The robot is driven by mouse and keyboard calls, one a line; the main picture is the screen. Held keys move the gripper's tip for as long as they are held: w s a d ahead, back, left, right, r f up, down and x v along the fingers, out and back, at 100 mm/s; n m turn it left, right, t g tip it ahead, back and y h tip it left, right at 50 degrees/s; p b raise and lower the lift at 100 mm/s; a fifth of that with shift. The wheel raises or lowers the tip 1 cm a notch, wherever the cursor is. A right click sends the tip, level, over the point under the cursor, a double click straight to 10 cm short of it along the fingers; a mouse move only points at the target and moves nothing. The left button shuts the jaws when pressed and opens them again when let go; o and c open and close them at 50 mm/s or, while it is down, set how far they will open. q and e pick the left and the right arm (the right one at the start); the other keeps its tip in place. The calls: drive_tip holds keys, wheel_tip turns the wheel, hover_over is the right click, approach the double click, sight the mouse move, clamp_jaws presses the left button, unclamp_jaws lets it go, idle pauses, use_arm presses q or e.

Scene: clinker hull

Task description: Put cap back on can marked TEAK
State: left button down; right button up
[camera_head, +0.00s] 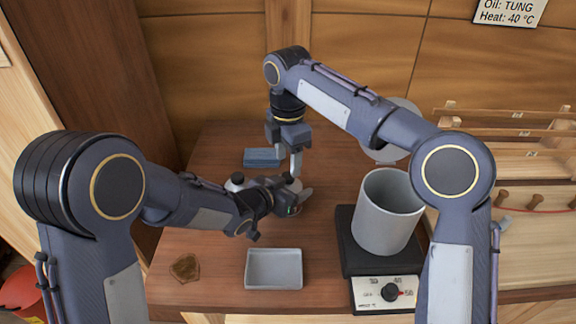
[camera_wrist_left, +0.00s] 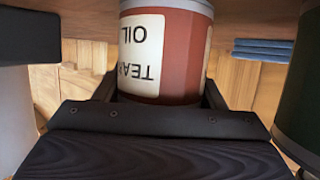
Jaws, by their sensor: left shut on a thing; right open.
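The TEAK OIL can (camera_wrist_left: 185,55) is red with a cream label and grey rim, and its label reads upside down in the left wrist view. My left gripper (camera_head: 296,197) is shut on it, near the table's middle. In the head view the can is mostly hidden by the grippers; a pale top (camera_head: 293,185) shows between them. My right gripper (camera_head: 285,158) is open, pointing down just above and behind that top. I cannot make out a loose cap, nor tell whether the dark bit at the top is one.
A grey tray (camera_head: 274,270) lies in front, with a brown patch (camera_head: 185,268) to its left. A large grey pot (camera_head: 388,213) stands on a hot plate (camera_head: 385,290) at right. A blue folded cloth (camera_head: 261,157) lies behind. A dark green can (camera_wrist_left: 303,100) stands close by.

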sight(288, 175)
drive_tip(key=shift+r, duration=0.25)
drive_tip(key=shift+c, duration=0.3)
wheel_tip(288, 175, up, 3)
drive_tip(key=n, duration=0.3)
drive_tip(key=shift+r, duration=0.2)
drive_tip(key=shift+f, duration=4.05)
drive_tip(key=c, duration=1)
drive_tip(key=m, duration=0.3)
drive_tip(key=shift+c, duration=0.2)
